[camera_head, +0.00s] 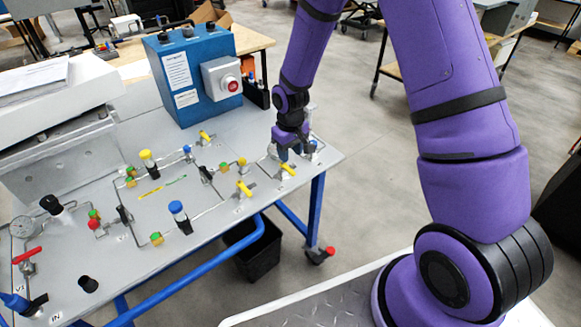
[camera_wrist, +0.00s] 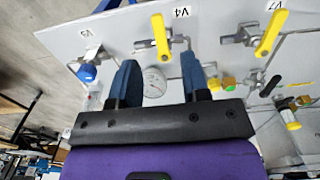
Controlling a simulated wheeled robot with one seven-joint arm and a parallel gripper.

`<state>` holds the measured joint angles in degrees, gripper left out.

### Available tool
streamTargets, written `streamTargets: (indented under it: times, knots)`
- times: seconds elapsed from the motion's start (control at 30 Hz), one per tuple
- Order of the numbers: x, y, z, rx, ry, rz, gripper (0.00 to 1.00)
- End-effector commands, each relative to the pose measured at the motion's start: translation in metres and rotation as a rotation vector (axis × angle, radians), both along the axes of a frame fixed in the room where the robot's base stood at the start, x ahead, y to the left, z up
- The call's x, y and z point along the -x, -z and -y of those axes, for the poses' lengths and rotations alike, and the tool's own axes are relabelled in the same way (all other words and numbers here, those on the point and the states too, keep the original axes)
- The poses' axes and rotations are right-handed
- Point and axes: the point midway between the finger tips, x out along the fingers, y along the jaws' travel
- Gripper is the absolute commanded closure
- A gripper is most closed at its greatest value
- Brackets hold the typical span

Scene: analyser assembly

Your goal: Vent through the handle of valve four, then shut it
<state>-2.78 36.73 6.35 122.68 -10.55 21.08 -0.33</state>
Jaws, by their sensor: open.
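The handle of valve four is a yellow lever (camera_wrist: 160,35) on a metal valve body beside the label V4 (camera_wrist: 181,13) in the wrist view. In the head view the yellow lever (camera_head: 288,169) is at the right end of the panel, just below my gripper. My gripper (camera_wrist: 158,62) is open with nothing between its blue fingers. The lever appears just beyond the fingertips, in line with the gap between them, and I see no contact. In the head view my gripper (camera_head: 291,150) hangs over the panel, and the wrist hides part of the pipework.
A second yellow lever (camera_wrist: 267,33) is right of V4 in the wrist view. A blue knob (camera_wrist: 87,73) by label V5 is left. A gauge (camera_wrist: 154,82) shows between my fingers. A blue box with a red button (camera_head: 229,83) stands behind on the panel.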

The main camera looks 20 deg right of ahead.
Motion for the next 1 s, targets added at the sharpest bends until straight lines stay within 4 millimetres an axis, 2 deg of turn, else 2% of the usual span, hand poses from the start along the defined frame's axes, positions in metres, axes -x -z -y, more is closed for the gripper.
streamTargets:
  times: [0.03,0.2,0.4,0.8,0.83,1.0]
  knots:
    - [0.001,0.01,0.0,0.002,0.0,-0.005,0.57]
    - [0.001,0.037,0.0,0.0,0.001,-0.003,0.57]
    - [0.001,0.057,0.0,0.001,0.001,-0.002,0.57]
    - [0.0,0.064,0.0,0.0,0.001,0.0,0.57]
    - [0.0,0.064,0.0,0.0,0.001,0.0,0.6]
    - [0.0,0.064,0.0,0.0,0.001,0.0,0.99]
